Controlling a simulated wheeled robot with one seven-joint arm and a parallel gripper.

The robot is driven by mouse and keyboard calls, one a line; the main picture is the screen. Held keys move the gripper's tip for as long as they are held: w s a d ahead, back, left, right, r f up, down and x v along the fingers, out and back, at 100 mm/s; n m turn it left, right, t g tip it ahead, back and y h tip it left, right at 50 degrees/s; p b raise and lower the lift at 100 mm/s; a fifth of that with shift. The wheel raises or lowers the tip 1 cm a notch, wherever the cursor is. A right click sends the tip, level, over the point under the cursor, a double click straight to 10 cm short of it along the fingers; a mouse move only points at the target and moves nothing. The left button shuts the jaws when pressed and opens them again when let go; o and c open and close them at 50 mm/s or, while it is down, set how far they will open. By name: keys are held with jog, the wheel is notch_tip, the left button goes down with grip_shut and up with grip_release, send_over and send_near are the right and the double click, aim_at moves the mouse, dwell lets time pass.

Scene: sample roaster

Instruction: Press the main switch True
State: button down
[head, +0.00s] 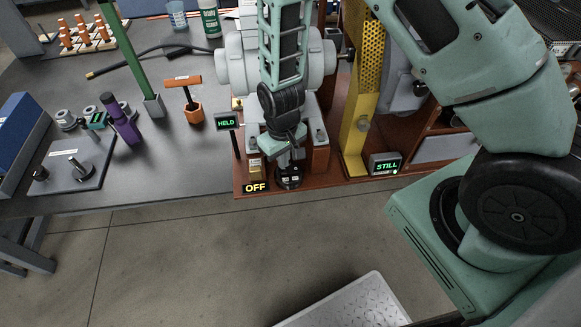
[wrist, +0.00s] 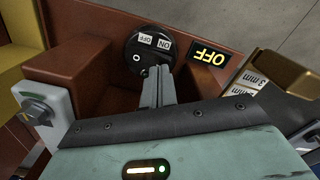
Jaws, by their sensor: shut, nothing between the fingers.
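The main switch is a round black part (wrist: 139,64) with white ON and OFF labels in the wrist view. It also shows at the front edge of the red-brown base in the head view (head: 289,183). A lit display reading OFF (wrist: 209,58) sits beside it, also seen in the head view (head: 256,188). My gripper (wrist: 160,75) is shut and empty, its fingertips right at the switch face by the ON label. I cannot tell whether they touch it. In the head view my wrist hangs over the switch and partly hides it.
Signs read HELD (head: 226,122) and STILL (head: 386,164). A brass block (wrist: 285,68) marked 3 mm stands close to my gripper. A grey knob plate (wrist: 40,110) is at the left. A yellow perforated upright (head: 361,100) rises to the right of my wrist.

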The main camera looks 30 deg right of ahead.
jog(key=shift+f, duration=0.15)
notch_tip(320, 180, up, 7)
jog(key=p, duration=0.5)
jog(key=shift+p, duration=0.35)
dwell(0.5)
jog(key=s+a+r+n+y, duration=0.1)
jog(key=s+a+r, duration=0.3)
jog(key=r, duration=0.4)
jog(key=s+a+r+n, duration=0.1)
jog(key=s+a+r, duration=0.25)
jog(key=r, duration=0.35)
jog(key=s+d+r+n, duration=0.1)
jog(key=s+r+n, duration=0.2)
jog(key=s+r, duration=0.7)
jog(key=s, duration=0.2)
jog(key=shift+s+d+r, duration=0.15)
jog(key=shift+s, duration=0.15)
